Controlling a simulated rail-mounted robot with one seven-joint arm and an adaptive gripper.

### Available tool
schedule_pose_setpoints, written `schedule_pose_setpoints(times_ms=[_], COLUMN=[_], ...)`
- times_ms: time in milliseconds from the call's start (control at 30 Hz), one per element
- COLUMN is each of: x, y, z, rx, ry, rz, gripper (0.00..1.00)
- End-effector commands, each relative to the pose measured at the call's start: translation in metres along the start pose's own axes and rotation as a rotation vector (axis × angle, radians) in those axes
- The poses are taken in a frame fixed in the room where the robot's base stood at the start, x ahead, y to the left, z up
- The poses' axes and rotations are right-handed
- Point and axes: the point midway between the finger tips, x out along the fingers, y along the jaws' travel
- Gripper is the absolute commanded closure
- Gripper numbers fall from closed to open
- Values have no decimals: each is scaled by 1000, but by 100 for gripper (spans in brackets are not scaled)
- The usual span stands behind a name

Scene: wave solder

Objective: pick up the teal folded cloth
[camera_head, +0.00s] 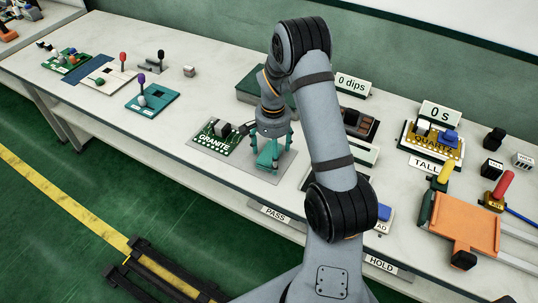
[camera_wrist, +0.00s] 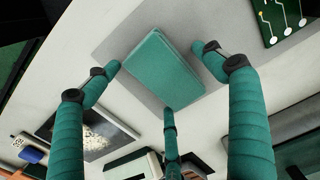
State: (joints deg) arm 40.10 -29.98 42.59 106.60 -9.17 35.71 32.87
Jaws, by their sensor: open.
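The teal folded cloth (camera_wrist: 160,68) lies flat on a grey mat (camera_wrist: 108,42) in the wrist view, a thick rectangular pad set at a slant. My gripper (camera_wrist: 156,76) is open above it, with teal fingers. One fingertip is beside the cloth's left edge, one is off its right edge, and a third is near its lower corner. No finger clearly grips the cloth. In the head view my gripper (camera_head: 270,153) hangs over the mat, and its fingers partly hide the cloth.
A green circuit board marked GRANITE (camera_head: 218,138) lies just left of my gripper on the same mat. The PASS label (camera_head: 275,214) is on the bench front edge. An orange fixture (camera_head: 466,222) stands at the right. Bare bench lies left of the mat.

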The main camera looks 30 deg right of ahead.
Motion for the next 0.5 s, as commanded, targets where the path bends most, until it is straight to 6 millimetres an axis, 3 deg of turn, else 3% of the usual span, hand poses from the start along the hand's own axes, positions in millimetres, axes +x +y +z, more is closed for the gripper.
schedule_pose_setpoints(times_ms=[133,500], x=[0,0], y=[0,0], z=[0,0], rx=[0,-1], ry=[0,0], rz=[0,0], gripper=[18,40])
